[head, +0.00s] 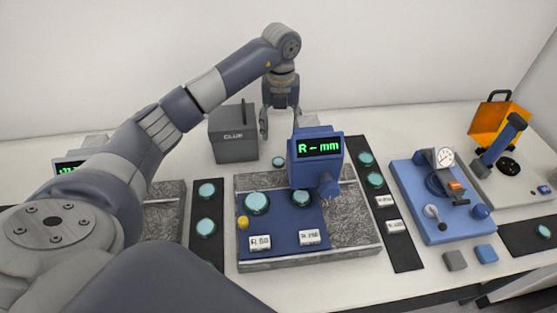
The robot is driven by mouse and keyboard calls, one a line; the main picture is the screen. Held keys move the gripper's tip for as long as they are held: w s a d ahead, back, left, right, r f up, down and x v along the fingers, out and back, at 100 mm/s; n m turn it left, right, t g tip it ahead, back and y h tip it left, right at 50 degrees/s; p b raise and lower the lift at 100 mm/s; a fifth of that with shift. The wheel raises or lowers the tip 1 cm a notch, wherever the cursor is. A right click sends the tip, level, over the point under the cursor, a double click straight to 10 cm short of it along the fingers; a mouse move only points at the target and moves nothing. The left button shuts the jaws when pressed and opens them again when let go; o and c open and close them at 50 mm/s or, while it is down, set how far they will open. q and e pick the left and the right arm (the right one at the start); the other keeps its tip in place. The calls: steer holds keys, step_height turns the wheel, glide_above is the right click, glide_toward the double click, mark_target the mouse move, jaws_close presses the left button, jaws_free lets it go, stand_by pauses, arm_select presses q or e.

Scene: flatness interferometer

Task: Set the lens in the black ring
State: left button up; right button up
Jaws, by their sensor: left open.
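Several teal lens-like discs show in the head view. Two more, a larger disc (257,203) and a smaller disc (301,198), sit on the blue plate of the middle instrument. I cannot tell which is the task's lens. My left gripper (280,130) points down between the dark grey box and the display head, open, with nothing seen between its fingers. A dark round seat (508,166) shows on the orange and blue device; I cannot tell whether it is the black ring. My right gripper is out of view.
The dark grey box (233,135) stands left of the gripper. The blue display head (316,160) reading "R-mm" rises close to its right. Black strips (397,248) with discs flank the granite plate (350,243). A blue dial-gauge fixture (425,205) stands right.

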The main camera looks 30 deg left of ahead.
arm_select(q)
steer(key=p, duration=0.1)
glide_above(278, 160)
steer(key=f, duration=0.5)
steer(key=shift+w+d+f, duration=0.1)
steer(key=shift+w+f, duration=0.1)
steer(key=shift+w, duration=0.15)
steer(key=f+p, duration=0.1)
steer(key=f, duration=0.1)
steer(key=s+f+p, duration=0.1)
steer(key=f, duration=0.1)
steer(key=shift+f+p, duration=0.25)
steer(key=shift+p, duration=0.15)
steer(key=shift+w+f, duration=0.15)
steer(key=shift+f, duration=0.25)
steer(key=shift+c, duration=0.6)
steer(key=c, duration=1)
step_height(278, 160, up, 10)
steer(key=b, duration=0.3)
